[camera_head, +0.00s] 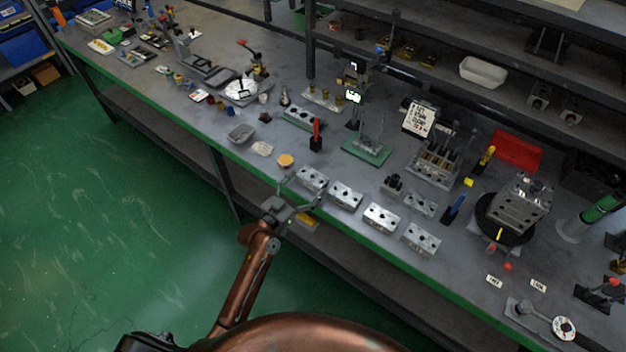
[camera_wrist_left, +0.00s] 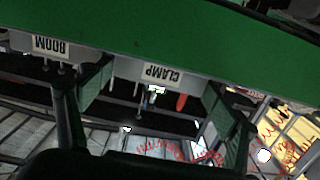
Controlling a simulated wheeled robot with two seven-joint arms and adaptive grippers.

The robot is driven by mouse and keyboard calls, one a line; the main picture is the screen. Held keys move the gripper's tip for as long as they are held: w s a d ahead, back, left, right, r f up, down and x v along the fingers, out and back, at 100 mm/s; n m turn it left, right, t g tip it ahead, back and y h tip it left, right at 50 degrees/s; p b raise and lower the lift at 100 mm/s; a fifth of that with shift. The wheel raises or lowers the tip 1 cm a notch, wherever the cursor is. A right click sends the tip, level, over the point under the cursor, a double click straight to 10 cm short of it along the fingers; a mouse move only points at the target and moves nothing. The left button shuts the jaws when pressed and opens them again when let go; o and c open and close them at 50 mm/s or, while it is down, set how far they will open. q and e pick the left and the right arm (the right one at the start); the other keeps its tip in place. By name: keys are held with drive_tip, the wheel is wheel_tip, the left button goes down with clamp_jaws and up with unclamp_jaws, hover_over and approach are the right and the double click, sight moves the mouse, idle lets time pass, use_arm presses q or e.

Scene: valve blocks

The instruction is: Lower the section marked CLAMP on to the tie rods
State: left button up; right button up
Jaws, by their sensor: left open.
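Several silver valve sections lie in a row along the bench's front edge. In the left wrist view, which is upside down, the CLAMP section (camera_wrist_left: 161,74) shows its label between my two open fingers. The section labelled BOOM (camera_wrist_left: 51,45) is beside it. In the head view the CLAMP section appears to be the leftmost block (camera_head: 312,177). My left gripper (camera_head: 301,192) is open at the bench's front edge, with its fingers towards that block. I cannot tell whether they touch it. Thin upright tie rods (camera_head: 371,131) stand on a green base plate (camera_head: 367,152) behind the row. My right gripper is out of view.
Other sections (camera_head: 345,194) stand close on the right of the row. A red-handled tool (camera_head: 316,134) stands upright behind it. An orange-topped round pot (camera_head: 285,160) is left of the row. A black turntable (camera_head: 487,228) with a block assembly (camera_head: 521,202) stands at the right.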

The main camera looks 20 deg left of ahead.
use_arm(q)
drive_tip(key=shift+x, duration=1.1)
drive_tip(key=shift+f, duration=0.1)
drive_tip(key=c, duration=1.2)
